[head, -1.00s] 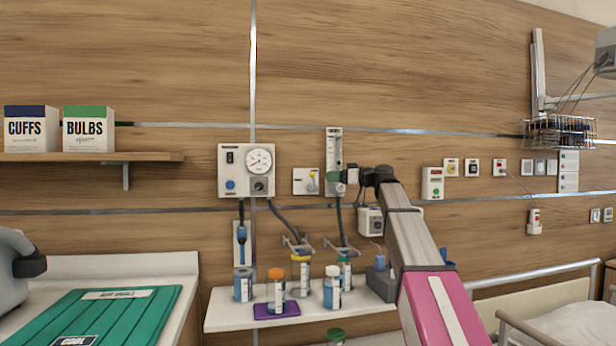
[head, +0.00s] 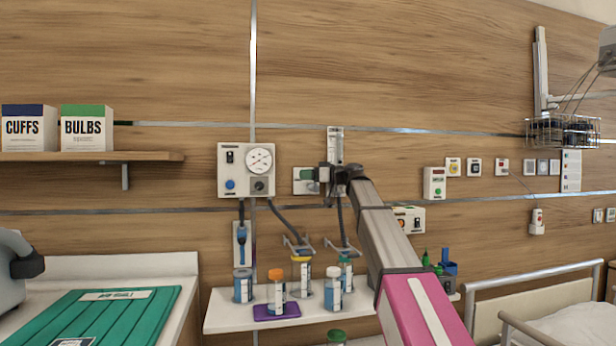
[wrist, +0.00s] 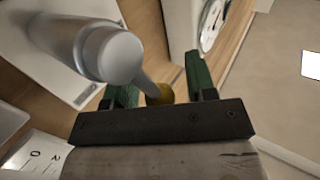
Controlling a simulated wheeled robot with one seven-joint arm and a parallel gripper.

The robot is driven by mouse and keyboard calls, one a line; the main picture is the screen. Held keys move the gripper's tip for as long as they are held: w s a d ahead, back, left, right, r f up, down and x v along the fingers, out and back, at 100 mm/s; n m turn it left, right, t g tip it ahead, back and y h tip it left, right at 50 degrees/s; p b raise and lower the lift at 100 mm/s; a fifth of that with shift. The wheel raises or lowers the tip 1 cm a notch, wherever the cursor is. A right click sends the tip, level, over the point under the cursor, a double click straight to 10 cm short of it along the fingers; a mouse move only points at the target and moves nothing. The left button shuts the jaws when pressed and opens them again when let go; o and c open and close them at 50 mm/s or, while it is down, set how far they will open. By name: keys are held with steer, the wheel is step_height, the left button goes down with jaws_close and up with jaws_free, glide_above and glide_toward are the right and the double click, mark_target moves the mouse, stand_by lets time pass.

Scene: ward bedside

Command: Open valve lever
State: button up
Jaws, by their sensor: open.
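The valve is a grey cylindrical body (wrist: 90,45) on a pale wall plate in the wrist view. My gripper (wrist: 162,85) is open, with one green finger on each side of the knob. The knob lies in the gap near the dark palm; whether either finger touches it I cannot tell. In the head view my gripper (head: 312,178) is in front of the valve's wall plate (head: 299,187) and hides the lever.
A gauge panel (head: 246,170) is just left, and its dial (wrist: 212,25) shows in the wrist view. A flowmeter (head: 335,143) stands close behind my wrist. Below is a shelf (head: 222,318) with several capped bottles. A bed rail (head: 540,275) is at right.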

steer(key=c, duration=0.9)
steer(key=shift+w+d+r+m+t+y, duration=0.15)
steer(key=shift+d+m+t+y, duration=0.2)
steer(key=shift+m+y, duration=0.2)
steer(key=shift+w+d+r+m+t+y, duration=0.15)
steer(key=shift+d+m+t+y, duration=0.2)
steer(key=shift+y, duration=0.3)
steer(key=shift+s, duration=0.1)
steer(key=o, duration=0.9)
steer(key=shift+d, duration=0.1)
steer(key=v, duration=1)
steer(key=shift+d, duration=0.35)
steer(key=shift+s, duration=0.1)
